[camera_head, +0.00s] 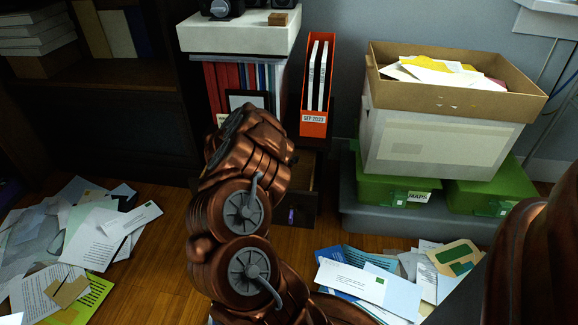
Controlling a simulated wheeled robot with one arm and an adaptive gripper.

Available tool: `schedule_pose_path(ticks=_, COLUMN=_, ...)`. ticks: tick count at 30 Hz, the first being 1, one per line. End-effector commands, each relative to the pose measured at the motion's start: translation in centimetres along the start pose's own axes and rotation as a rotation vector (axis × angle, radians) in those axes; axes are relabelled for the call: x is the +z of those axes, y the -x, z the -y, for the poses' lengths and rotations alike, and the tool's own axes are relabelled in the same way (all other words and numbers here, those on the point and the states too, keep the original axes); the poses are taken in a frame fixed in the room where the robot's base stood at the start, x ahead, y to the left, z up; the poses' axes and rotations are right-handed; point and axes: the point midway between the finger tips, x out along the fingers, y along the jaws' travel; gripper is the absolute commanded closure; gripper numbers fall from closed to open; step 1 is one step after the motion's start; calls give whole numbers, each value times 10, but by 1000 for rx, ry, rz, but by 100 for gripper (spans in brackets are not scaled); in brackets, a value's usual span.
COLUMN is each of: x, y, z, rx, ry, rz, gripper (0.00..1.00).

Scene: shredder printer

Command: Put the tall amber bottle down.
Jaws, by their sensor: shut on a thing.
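I do not see the tall amber bottle in the head view. My copper-coloured arm rises through the middle of the picture and bends away from the camera. Its far end points toward the shelf unit at the back. My gripper and anything in it are hidden behind the arm links, so I cannot see its fingers.
A white-topped unit (240,38) holds folders beside an orange file holder (315,124). An open drawer (304,208) is below. A box of papers (437,143) stands on green boxes (395,190) at right. Papers (75,235) and envelopes (350,280) litter the wooden floor (165,195).

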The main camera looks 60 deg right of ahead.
Motion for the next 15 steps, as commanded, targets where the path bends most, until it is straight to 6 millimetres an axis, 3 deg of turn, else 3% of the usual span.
schedule_pose_path(ticks=7, x=-30, y=-13, z=0, rx=-1, ry=2, rz=2, gripper=100)
schedule_pose_path(ticks=15, x=-31, y=-14, z=0, rx=0, ry=0, rz=1, gripper=100)
